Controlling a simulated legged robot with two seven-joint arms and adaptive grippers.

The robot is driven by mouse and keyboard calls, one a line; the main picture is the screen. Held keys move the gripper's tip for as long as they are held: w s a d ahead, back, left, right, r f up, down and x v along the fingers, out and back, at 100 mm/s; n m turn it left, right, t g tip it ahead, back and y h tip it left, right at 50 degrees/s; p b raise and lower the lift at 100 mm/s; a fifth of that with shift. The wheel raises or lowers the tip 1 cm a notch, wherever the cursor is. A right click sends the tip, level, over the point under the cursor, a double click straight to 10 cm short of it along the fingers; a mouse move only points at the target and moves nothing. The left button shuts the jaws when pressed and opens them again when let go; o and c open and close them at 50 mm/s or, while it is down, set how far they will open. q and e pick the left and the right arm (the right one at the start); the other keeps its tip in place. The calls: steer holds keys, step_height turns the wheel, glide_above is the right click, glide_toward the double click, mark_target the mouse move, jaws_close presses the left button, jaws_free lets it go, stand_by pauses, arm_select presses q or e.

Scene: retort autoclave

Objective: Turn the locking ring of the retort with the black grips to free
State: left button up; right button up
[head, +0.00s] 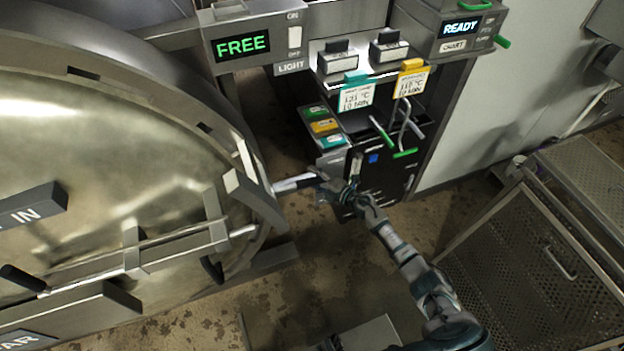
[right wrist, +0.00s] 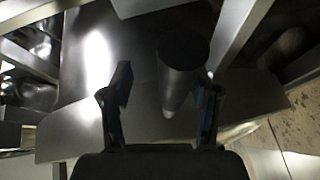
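The retort's large round door (head: 110,130) fills the left of the head view, inside its grey locking ring (head: 215,120). A pale metal bar (head: 292,184) sticks out from the ring's right side toward my right gripper (head: 345,190). In the right wrist view a dark cylindrical grip (right wrist: 183,65) stands between the fingers of my right gripper (right wrist: 164,85). The fingers are spread; the right one is very close to the grip, and I cannot tell whether it touches. The display (head: 241,46) above the door reads FREE in green. My left gripper is not in view.
A perforated metal cart (head: 520,260) stands at the right. Bare stained floor (head: 190,325) shows below the door.

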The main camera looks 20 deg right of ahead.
stand_by(0.4)
steer(key=shift+s+d, duration=0.1)
steer(key=shift+s, duration=0.1)
steer(key=v, duration=1.1)
steer(key=shift+s+d, duration=0.25)
steer(key=shift+s, duration=0.05)
